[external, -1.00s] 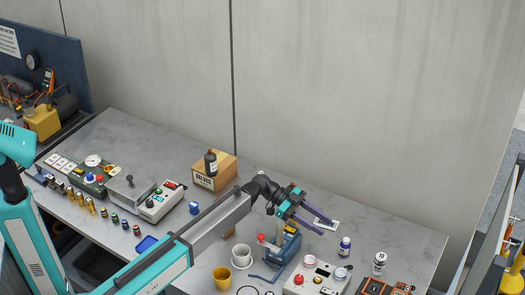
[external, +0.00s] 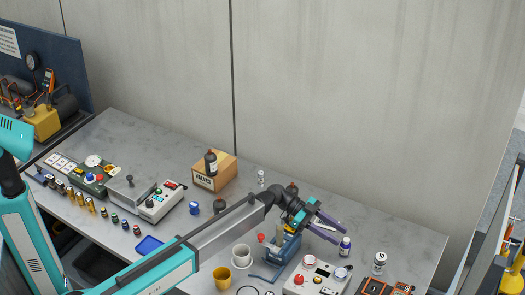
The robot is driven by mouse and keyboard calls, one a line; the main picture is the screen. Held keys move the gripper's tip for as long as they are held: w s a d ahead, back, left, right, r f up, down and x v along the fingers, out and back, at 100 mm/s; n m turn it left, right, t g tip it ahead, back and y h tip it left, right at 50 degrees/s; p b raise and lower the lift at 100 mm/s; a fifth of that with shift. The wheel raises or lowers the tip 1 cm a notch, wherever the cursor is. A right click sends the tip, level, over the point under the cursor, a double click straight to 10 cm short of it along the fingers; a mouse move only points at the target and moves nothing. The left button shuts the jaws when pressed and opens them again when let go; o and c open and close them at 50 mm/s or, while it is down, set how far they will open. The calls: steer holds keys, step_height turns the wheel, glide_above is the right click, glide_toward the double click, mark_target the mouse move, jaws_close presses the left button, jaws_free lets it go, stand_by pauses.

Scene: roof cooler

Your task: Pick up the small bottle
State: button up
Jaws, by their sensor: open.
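Which one the task means is not certain.
A blue vise-like tool (external: 282,250) stands under my gripper. A white control box (external: 315,278), a white mug (external: 241,256) and a yellow cup (external: 222,278) are near the front. The cardboard box (external: 215,175) stands behind my arm. The bench's back right is mostly clear.

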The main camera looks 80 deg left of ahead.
mark_target(347, 240)
steer(key=shift+p+x, duration=1)
steer(key=shift+x, duration=0.5)
steer(key=shift+p+x, duration=0.3)
steer(key=shift+x, duration=0.65)
jaws_close()
